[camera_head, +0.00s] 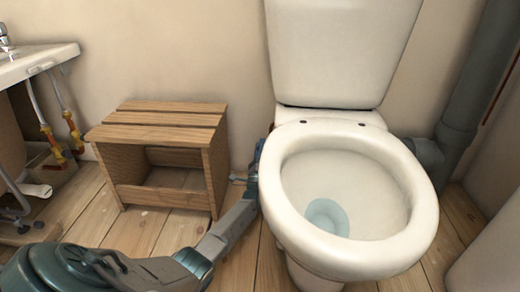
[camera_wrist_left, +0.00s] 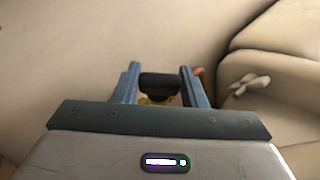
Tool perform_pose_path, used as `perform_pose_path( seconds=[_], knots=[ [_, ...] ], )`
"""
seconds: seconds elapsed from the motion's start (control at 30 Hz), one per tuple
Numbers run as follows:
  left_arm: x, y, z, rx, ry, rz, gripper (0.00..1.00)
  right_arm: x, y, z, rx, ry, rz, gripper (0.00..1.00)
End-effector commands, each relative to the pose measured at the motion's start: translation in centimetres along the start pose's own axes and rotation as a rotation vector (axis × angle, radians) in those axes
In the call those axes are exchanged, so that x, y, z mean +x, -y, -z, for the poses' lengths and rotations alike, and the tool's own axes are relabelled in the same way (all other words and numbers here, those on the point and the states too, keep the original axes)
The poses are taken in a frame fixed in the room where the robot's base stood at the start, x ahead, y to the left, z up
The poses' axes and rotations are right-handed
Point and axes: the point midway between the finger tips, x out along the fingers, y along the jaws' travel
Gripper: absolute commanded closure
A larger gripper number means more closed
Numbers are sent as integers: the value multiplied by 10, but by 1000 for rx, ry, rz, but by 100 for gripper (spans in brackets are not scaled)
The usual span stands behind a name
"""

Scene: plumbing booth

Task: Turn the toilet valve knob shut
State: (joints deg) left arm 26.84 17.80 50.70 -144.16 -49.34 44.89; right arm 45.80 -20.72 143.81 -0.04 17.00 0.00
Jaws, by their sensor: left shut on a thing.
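The dark valve knob (camera_wrist_left: 160,86) sits between the two blue fingers of my left gripper (camera_wrist_left: 160,82) in the left wrist view. The fingers are shut on it, one on each side. A little yellowish metal shows just below the knob. In the head view my left gripper (camera_head: 257,158) reaches low beside the left side of the white toilet (camera_head: 345,55), towards the wall. The knob cannot be made out there, hidden by the gripper and the bowl. My right gripper is not in view.
A wooden step stool (camera_head: 160,135) stands left of my left arm against the wall. The toilet bowl (camera_head: 420,205) is close on the arm's right. A sink (camera_head: 35,65) with pipes is at far left. A grey drain pipe (camera_head: 470,95) stands at right. A pale winged piece (camera_wrist_left: 249,85) shows beside the toilet base.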

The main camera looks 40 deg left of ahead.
Motion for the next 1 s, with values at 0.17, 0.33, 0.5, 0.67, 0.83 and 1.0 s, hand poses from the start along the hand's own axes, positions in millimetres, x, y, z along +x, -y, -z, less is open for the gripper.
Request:
perform_pose_path(
  seconds=[0.17,0.33,0.5,0.67,0.83,1.0],
  knots=[
    [0,-1,0,14,0,26,85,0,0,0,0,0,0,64],
    [0,0,0,18,1,34,85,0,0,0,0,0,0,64],
    [0,0,0,18,1,33,85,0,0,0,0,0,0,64],
    [0,0,0,18,1,33,48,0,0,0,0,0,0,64],
    [0,0,0,17,1,33,40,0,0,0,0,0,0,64],
    [-1,0,0,17,1,33,40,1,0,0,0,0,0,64]
  ],
)
